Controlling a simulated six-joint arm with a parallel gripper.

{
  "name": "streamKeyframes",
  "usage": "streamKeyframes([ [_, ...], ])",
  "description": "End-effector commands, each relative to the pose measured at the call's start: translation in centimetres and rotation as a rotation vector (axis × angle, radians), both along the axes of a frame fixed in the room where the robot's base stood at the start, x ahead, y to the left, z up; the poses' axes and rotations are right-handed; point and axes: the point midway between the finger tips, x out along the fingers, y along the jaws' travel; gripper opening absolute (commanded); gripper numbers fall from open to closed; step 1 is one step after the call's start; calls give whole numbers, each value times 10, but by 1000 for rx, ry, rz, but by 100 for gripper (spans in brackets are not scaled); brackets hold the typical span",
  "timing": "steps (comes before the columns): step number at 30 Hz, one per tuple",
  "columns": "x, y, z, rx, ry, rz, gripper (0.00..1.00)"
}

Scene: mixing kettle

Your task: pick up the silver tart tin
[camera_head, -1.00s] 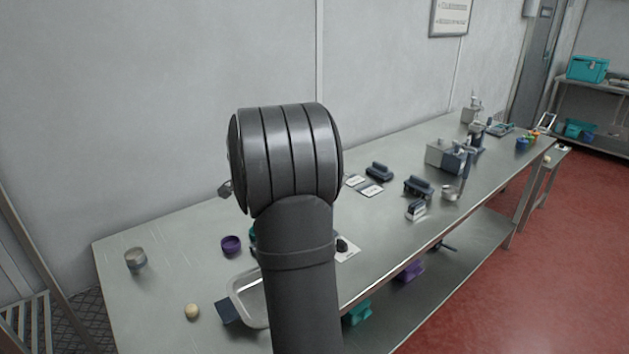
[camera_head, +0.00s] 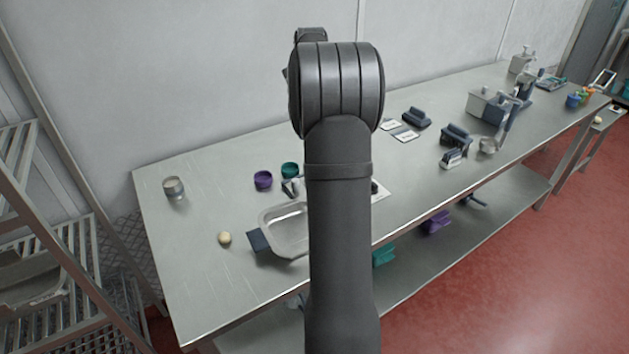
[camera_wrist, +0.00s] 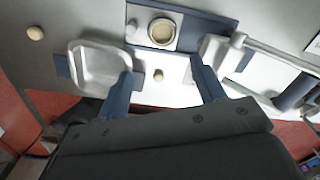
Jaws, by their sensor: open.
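A small silver cup (camera_head: 174,188), which looks like the tart tin, stands upright on the left end of the steel table in the head view, with clear table around it. A second small metal cup (camera_head: 487,145) stands farther right. In the wrist view my gripper (camera_wrist: 162,66) is open, its two blue fingers wide apart with nothing held between them. A round, pale-centred metal piece (camera_wrist: 161,31) lies beyond the fingertips on a white and blue base; I cannot tell whether it is a tin. In the head view my arm hides the gripper.
A silver tray (camera_head: 285,228) with a blue end lies near the front edge. A beige ball (camera_head: 225,238), a purple cup (camera_head: 263,180) and a teal cup (camera_head: 290,170) are nearby. Dark blocks and a grey machine (camera_head: 490,105) stand farther right. A rack (camera_head: 45,235) stands left.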

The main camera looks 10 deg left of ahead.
Motion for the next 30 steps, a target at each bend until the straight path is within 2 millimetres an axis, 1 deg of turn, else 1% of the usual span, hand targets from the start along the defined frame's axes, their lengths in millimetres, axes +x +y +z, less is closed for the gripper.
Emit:
streamKeyframes([
  [1,2,-2,2,-2,5,-48,63],
  [4,3,-3,5,-4,13,-111,63],
  [7,4,-4,-2,-5,17,-133,63],
  [10,3,-4,-18,-6,18,-133,63],
  [18,3,-4,-78,-6,18,-131,63],
  [21,3,-4,-96,-5,17,-131,63],
  [24,3,-4,-109,-5,17,-130,63],
  [30,3,-5,-121,-4,16,-130,63],
])
